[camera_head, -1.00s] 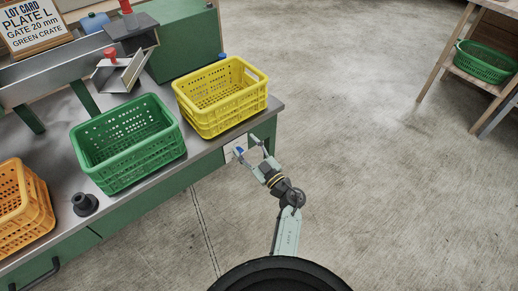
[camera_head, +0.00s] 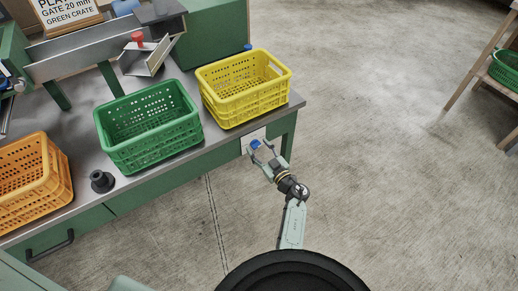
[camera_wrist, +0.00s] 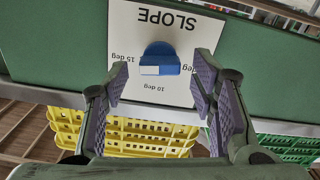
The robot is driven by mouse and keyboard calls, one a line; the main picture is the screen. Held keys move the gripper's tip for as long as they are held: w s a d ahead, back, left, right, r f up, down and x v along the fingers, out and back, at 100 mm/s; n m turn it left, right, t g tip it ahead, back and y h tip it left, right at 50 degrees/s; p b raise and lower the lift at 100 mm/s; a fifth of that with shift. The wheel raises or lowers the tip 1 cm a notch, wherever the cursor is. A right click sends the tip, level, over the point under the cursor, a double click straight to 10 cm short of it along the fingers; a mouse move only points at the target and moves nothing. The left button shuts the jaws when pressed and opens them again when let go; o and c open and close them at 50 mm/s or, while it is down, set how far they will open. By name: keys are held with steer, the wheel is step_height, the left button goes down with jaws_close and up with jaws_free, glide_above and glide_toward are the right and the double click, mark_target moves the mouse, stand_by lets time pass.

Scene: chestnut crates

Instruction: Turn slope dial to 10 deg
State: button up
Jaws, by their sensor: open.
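The slope dial is a blue knob (camera_wrist: 163,57) on a white plate (camera_wrist: 180,25) marked SLOPE, which appears upside down in the wrist view. Its white-marked end is at the left, on the side of the 15 deg label. The 10 deg label (camera_wrist: 155,87) is below it, and a third label at right is partly hidden by a finger. My gripper (camera_wrist: 160,80) is open, with one finger on each side of the knob and visible gaps to it. In the head view the blue dial (camera_head: 256,144) is on the bench's end, with my gripper (camera_head: 264,153) just in front.
A yellow crate (camera_head: 243,108) stands on the bench top (camera_head: 75,165) above the dial. A green crate (camera_head: 150,150), an orange crate (camera_head: 62,190) and a dark knob-shaped object (camera_head: 102,181) are to the left. Open concrete floor lies to the right.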

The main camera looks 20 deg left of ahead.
steer(key=shift+w+a, duration=0.15)
steer(key=shift+a, duration=0.05)
steer(key=c, duration=1.1)
steer(key=shift+c, duration=0.2)
